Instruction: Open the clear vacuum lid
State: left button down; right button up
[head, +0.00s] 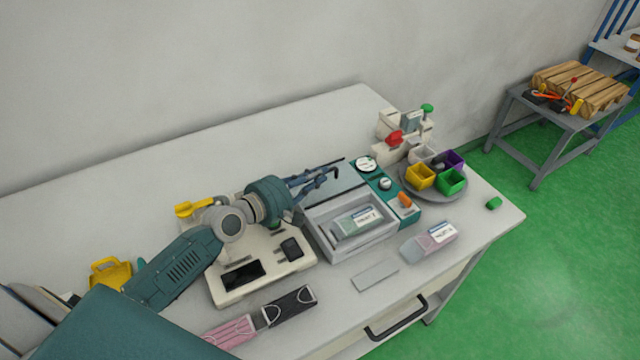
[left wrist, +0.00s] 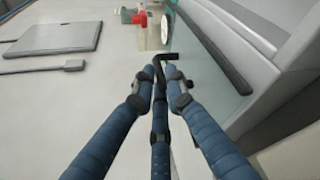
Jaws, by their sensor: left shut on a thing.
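The vacuum sealer's clear lid (head: 333,186) stands tilted up at the back of the grey chamber (head: 372,243). A black strip runs along its upper edge. My left gripper (head: 328,174) is at that upper edge, its blue fingers closed. In the left wrist view the fingertips (left wrist: 162,80) come together at a small black hooked piece, with the greenish clear lid (left wrist: 205,70) just to the right. A grey pouch with a white label (head: 357,222) lies in the open chamber. My right gripper is not in view.
The teal control panel (head: 387,184) adjoins the chamber. A round tray (head: 437,193) of coloured bins stands at right. A cream device (head: 262,283) lies under my left arm. A labelled pouch (head: 428,242) and a flat grey plate (head: 375,275) lie in front.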

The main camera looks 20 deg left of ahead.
pick_arm(q)
jog(key=shift+s+d, duration=0.1)
jog(key=shift+d, duration=0.05)
jog(key=c, duration=1.8)
grip_release()
jog(key=shift+c, duration=0.2)
jog(key=shift+s, duration=0.2)
jog(key=v, duration=0.6)
jog(key=shift+s, duration=0.15)
jog(key=shift+s+a+r, duration=0.2)
jog(key=shift+s+a, duration=0.05)
jog(key=shift+s, duration=0.05)
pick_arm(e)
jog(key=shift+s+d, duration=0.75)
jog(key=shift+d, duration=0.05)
pick_arm(q)
jog(key=shift+r, duration=0.1)
